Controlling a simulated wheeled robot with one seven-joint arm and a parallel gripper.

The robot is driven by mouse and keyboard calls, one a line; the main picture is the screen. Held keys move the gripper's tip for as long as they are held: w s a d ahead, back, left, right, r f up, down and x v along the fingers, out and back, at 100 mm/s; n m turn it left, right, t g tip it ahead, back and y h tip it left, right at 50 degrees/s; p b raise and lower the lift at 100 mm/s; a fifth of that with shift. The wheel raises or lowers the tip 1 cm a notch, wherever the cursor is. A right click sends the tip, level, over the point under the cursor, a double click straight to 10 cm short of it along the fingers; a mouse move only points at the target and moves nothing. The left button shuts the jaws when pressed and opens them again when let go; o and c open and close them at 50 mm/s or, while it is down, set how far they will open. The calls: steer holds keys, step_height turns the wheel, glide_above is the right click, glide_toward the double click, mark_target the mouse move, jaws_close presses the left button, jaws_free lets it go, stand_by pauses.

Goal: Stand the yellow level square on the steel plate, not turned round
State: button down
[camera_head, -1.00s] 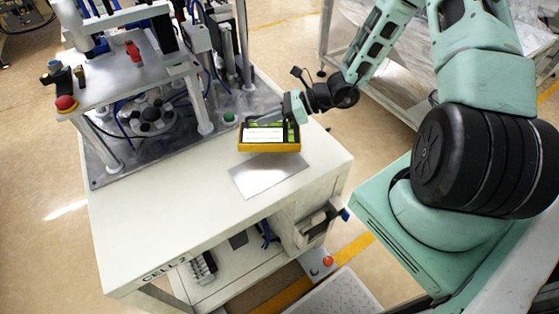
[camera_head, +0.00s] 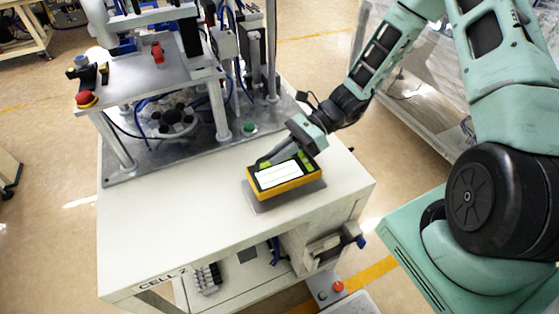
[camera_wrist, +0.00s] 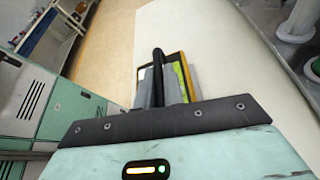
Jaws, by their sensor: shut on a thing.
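The yellow level (camera_head: 284,187) has a yellow body, a dark top rim, a white face and green patches. My gripper (camera_head: 285,155) is shut on it from its far side in the head view. The level is over the steel plate (camera_head: 266,208), its long side roughly in line with the plate's front edge.
The pale table top (camera_head: 190,225) is clear to the left and in front of the plate. A feeder machine with posts and a metal base (camera_head: 190,155) stands behind, with a green button (camera_head: 249,127) near its corner. The table's right edge is close to the plate.

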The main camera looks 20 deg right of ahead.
mark_target(284, 167)
steer(key=shift+f, duration=1.35)
steer(key=shift+f, duration=0.15)
steer(key=c, duration=1.5)
jaws_free()
